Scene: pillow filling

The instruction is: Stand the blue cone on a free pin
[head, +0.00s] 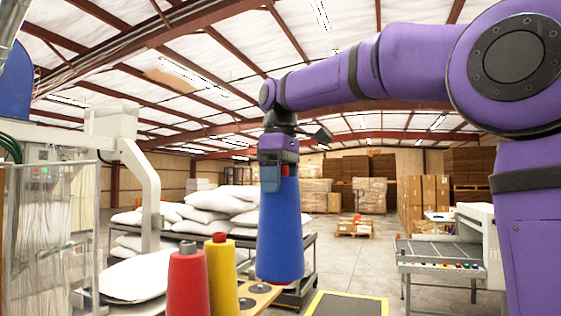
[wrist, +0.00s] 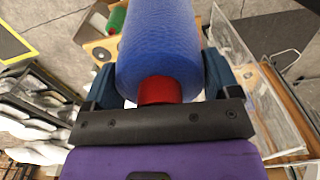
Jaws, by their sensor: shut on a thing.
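The blue cone (head: 280,232) hangs upright, wide end down, from my gripper (head: 278,180). My gripper is shut around its narrow top. In the wrist view the blue cone (wrist: 160,45) lies between the fingers, with a red tip (wrist: 160,90) near the palm. A wooden board (head: 234,303) with dark round discs lies low in the head view. The blue cone's lower end appears above or behind the board; I cannot tell the gap.
A green thing (wrist: 117,19), perhaps a cone, is on wood in the wrist view. Clear panels (head: 50,235) and a white frame (head: 146,185) stand at left. White pillows (head: 215,200) lie on a cart behind. A yellow-edged mat (head: 345,304) is on the floor at right.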

